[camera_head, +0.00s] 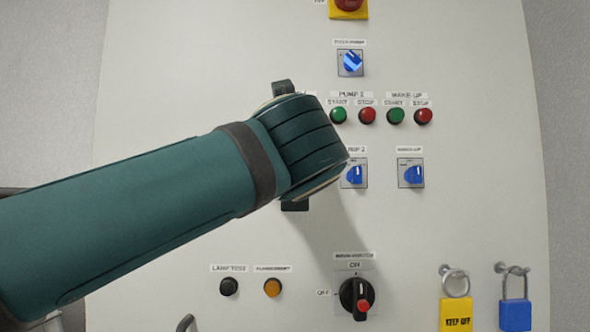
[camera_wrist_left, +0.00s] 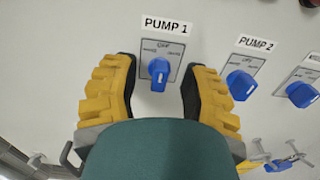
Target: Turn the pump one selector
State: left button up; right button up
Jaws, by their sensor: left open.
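The pump one selector (camera_wrist_left: 159,72) is a blue knob on a grey plate under a "PUMP 1" label (camera_wrist_left: 166,23) in the left wrist view. Its white mark points about straight up, toward the middle position. My left gripper (camera_wrist_left: 157,77) is open, with one yellow, black-padded finger on each side of the knob. A gap shows between each finger and the knob. In the head view my left arm hides this selector. My right gripper is in neither view.
The pump 2 selector (camera_head: 354,175) and make-up selector (camera_head: 411,175) sit to the right. Green and red buttons (camera_head: 367,116) are above. Lower down are a rotary switch (camera_head: 356,296), a yellow padlock (camera_head: 456,310) and a blue padlock (camera_head: 515,312).

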pick_arm(q)
jog(key=shift+w, duration=0.85)
jog(key=shift+o, duration=0.3)
grip_shut()
jog(key=shift+s, duration=0.15)
